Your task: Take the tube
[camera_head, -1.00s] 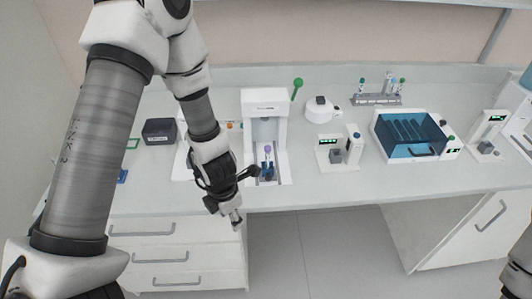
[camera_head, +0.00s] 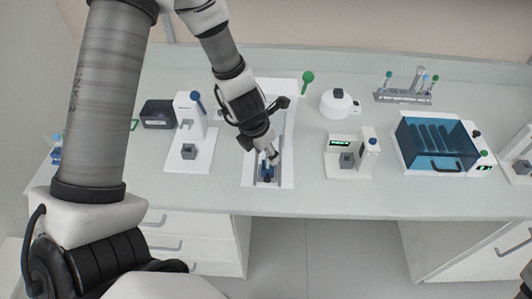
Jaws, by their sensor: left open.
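My left gripper (camera_head: 272,158) reaches down over the white track device (camera_head: 250,178) at the middle of the bench. Its jaws are open.
A green-knobbed lever (camera_head: 307,77) stands beside the device. White instruments stand on both sides, one with a blue-knobbed lever (camera_head: 196,97). A blue-lidded box (camera_head: 437,147) is at right. A tube rack (camera_head: 403,97) is at the back. The bench's front strip is clear.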

